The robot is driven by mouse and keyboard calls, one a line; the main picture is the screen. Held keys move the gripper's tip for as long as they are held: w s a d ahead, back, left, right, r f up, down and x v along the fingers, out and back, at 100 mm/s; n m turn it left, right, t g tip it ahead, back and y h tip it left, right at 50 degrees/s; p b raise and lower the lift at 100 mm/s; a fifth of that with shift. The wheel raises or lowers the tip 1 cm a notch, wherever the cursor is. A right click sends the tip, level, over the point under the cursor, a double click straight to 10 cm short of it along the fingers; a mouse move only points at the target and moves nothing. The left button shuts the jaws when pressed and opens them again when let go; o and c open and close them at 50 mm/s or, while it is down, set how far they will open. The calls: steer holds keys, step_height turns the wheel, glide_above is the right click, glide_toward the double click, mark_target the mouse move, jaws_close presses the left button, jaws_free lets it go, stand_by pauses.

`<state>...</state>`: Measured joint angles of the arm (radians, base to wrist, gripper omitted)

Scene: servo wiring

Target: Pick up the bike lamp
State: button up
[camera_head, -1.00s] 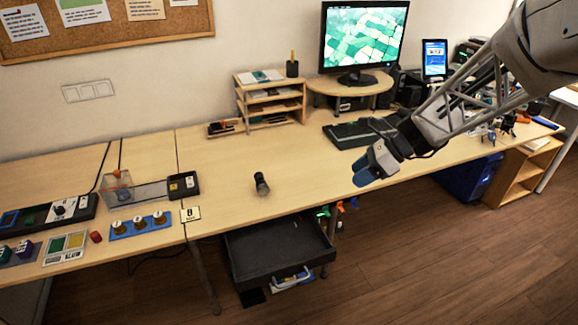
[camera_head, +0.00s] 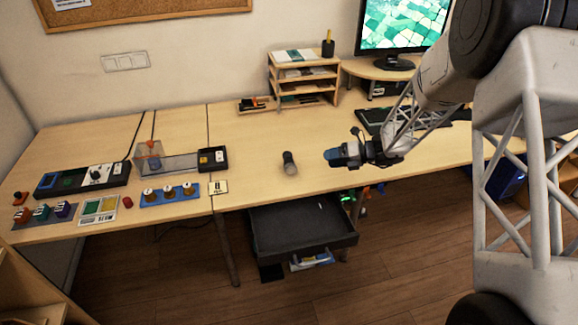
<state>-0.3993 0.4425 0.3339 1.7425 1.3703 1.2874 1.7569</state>
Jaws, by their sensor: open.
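The bike lamp (camera_head: 289,163) is a small dark cylinder on the wooden table (camera_head: 245,135), near its front edge. My gripper (camera_head: 330,157) is just to the right of the lamp, with its blue-tipped end pointing left towards it. A gap of bare table shows between them in this view. My gripper is open and holds nothing that I can see. The lamp is not hidden by the arm.
A wooden shelf (camera_head: 303,78) stands behind. A black open drawer (camera_head: 300,230) is below the front edge. Table behind the lamp is clear.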

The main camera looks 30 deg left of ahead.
mark_target(296, 169)
steer(key=a+f+m, duration=0.1)
steer(key=a+f, duration=0.1)
steer(key=f, duration=0.1)
steer(key=w+a+f+m+y, duration=0.1)
steer(key=a+f+m, duration=0.1)
steer(key=a+f, duration=0.1)
steer(key=w+a+f+m+y, duration=0.1)
steer(key=a+f+m, duration=0.1)
steer(key=a+f, duration=0.1)
steer(key=shift+w+f, duration=0.25)
steer(key=shift+f, duration=0.3)
steer(key=shift+x, duration=1.3)
steer(key=shift+x, duration=2.65)
steer(key=shift+s+r, duration=0.1)
steer(key=shift+s, duration=0.1)
steer(key=c, duration=0.7)
